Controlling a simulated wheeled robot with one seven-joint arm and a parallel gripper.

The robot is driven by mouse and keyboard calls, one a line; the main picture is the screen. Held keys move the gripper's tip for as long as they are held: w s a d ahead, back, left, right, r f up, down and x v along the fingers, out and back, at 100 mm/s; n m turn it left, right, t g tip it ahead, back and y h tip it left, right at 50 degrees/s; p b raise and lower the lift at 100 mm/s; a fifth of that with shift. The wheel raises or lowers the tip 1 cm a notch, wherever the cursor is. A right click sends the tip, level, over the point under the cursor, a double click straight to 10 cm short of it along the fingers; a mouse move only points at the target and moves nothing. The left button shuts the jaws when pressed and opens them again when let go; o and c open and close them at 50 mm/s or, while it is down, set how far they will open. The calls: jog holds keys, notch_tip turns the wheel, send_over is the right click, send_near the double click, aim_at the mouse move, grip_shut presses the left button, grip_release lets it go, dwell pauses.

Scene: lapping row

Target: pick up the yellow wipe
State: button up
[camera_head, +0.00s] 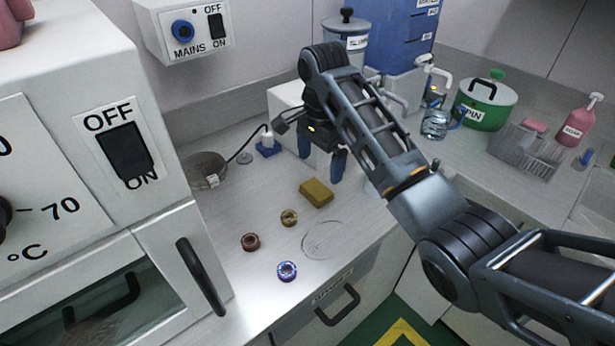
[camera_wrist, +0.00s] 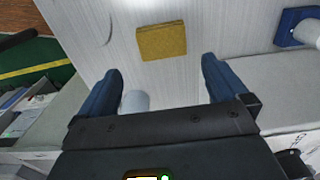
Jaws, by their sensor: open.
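The yellow wipe (camera_head: 316,193) is a small folded mustard-yellow block lying flat on the grey counter. It also shows in the wrist view (camera_wrist: 162,41), ahead of my fingertips and roughly centred between them. My gripper (camera_head: 322,165) is above the counter, just behind the wipe in the head view. In the wrist view my gripper (camera_wrist: 160,78) has its two blue fingers wide apart with nothing held between them. The wipe is apart from both fingers and fully visible.
Brown (camera_head: 250,241), olive (camera_head: 289,217) and blue (camera_head: 287,271) rings lie near a clear disc (camera_head: 322,239). A grey round dish (camera_head: 205,170) and blue-based holder (camera_head: 268,147) stand behind. The oven (camera_head: 166,254) bounds the left. A green pot (camera_head: 487,103) stands right.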

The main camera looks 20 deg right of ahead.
aim_at(318, 188)
jog(key=shift+w+f, duration=0.15)
jog(key=shift+f, duration=0.05)
notch_tip(318, 188, down, 7)
jog(key=shift+a+f+p, duration=0.1)
jog(key=shift+f+p, duration=0.05)
jog(key=shift+p, duration=0.15)
jog(key=c, duration=0.9)
